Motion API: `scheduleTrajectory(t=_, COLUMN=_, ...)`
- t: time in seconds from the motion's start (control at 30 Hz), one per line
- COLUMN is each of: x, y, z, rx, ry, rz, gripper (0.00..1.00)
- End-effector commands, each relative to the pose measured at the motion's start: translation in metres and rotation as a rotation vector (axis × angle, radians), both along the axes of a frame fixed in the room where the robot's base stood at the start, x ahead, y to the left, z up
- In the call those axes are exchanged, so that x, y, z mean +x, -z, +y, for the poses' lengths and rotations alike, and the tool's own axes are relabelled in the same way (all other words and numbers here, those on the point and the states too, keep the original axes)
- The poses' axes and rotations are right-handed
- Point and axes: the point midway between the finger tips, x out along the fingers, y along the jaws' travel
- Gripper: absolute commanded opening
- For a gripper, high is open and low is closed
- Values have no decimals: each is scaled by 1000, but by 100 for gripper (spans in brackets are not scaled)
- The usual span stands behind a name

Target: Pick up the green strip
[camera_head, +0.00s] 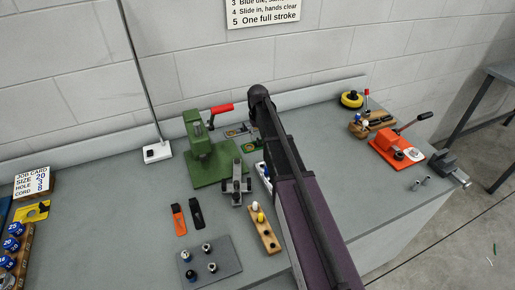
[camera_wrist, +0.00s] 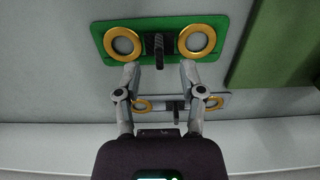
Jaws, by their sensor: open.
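The green strip (camera_wrist: 209,22) lies flat on the bench at the top of the wrist view, with a brass ring near each end and a dark upright tab (camera_wrist: 158,48) in its middle. A small part of the green strip (camera_head: 249,146) shows in the head view, left of my arm. My gripper (camera_wrist: 160,68) is open and empty. Its fingertips are on either side of the tab's lower end in the wrist view; I cannot tell their height above the strip. In the head view my arm hides the gripper.
A grey strip (camera_wrist: 213,101) with brass rings and a tab lies between the green strip and the wall, partly behind my fingers. A green press (camera_head: 200,140) with a red handle stands at left. A wooden block (camera_head: 264,230) with pegs lies nearer.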

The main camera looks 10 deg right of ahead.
Motion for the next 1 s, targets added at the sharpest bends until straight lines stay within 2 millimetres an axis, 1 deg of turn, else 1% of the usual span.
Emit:
scheduleTrajectory(t=0.03, x=1, y=8, z=0, rx=0, ry=0, rz=0, gripper=51)
scheduleTrajectory(t=0.1, x=0, y=13, z=0, rx=0, ry=0, rz=0, gripper=51)
scheduleTrajectory(t=0.3, x=0, y=22, z=0, rx=0, ry=0, rz=0, gripper=51)
scheduleTrajectory(t=1.0, x=0, y=23, z=-1, rx=0, ry=1, rz=0, gripper=51)
